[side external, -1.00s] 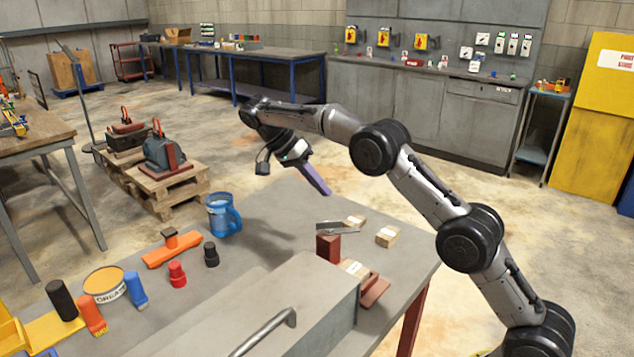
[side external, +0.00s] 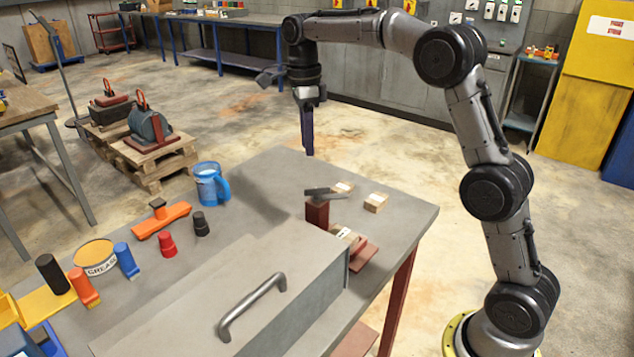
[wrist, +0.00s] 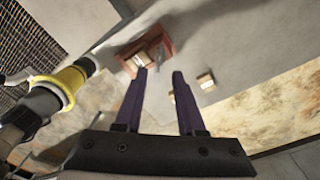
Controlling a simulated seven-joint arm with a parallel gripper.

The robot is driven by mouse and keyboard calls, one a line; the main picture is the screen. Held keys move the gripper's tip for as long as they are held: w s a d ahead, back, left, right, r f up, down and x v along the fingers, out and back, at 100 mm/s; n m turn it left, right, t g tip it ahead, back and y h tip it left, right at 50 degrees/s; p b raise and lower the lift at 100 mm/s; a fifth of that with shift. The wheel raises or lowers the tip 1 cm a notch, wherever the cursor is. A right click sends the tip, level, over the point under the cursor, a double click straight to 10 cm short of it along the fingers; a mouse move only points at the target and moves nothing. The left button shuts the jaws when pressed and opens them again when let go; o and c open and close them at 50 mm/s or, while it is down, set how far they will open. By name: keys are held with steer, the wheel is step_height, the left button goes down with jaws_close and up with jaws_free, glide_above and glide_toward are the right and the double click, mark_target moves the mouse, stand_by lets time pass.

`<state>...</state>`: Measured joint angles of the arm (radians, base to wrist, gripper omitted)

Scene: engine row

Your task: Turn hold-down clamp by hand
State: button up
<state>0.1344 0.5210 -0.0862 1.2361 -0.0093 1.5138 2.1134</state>
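The hold-down clamp appears to be the flat grey bar (side external: 323,193) on top of an upright dark-red block (side external: 317,213), near the right end of the grey table. My gripper (side external: 308,153) points down above the table, higher than the clamp and apart from it. In the wrist view the two purple fingers of my gripper (wrist: 159,74) stand apart with nothing between them. The red clamp fixture with a pale wooden block (wrist: 148,51) lies beyond the left fingertip there. The clamp bar is hard to make out in that view.
Small wooden blocks (side external: 375,202) lie right of the clamp. A large grey cover with a handle (side external: 252,305) fills the table front. A blue mug (side external: 210,185), an orange tool (side external: 160,221) and a grease tin (side external: 96,257) stand left. The table between mug and clamp is clear.

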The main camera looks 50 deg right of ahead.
step_height(320, 180, up, 2)
steer(key=s+d, duration=0.1)
steer(key=s, duration=0.1)
glide_toward(326, 192)
steer(key=shift+t, duration=0.3)
steer(key=f, duration=0.2)
steer(key=a+f, duration=0.1)
steer(key=f, duration=0.2)
steer(key=w+f, duration=0.1)
steer(key=f, duration=0.1)
steer(key=shift+a+f, duration=0.15)
steer(key=shift+f, duration=0.05)
jaws_close()
stand_by(0.9)
